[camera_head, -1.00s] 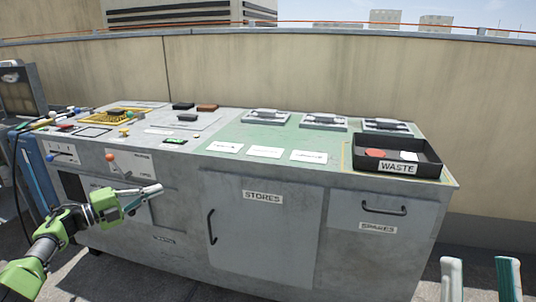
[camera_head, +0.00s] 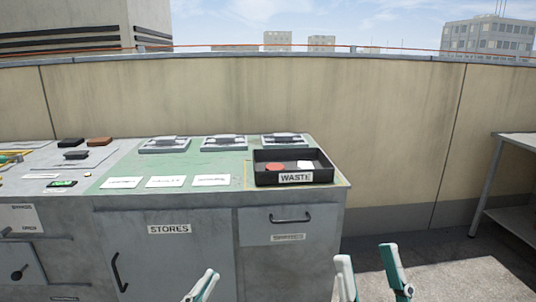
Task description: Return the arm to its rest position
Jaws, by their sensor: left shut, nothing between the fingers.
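My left gripper (camera_head: 205,284) shows at the bottom edge, in front of the grey cabinet door marked STORES (camera_head: 170,255). Its fingers are together with nothing between them, and the rest of that arm is out of view. My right gripper (camera_head: 367,256) is at the bottom, right of the cabinet, with its two pale and green fingers apart and nothing between them.
The bench top (camera_head: 225,180) holds a black WASTE tray (camera_head: 262,180) with a red disc and a white piece inside. Several white cards and grey devices lie on it. A metal table (camera_head: 517,143) stands at right. Bare floor lies between.

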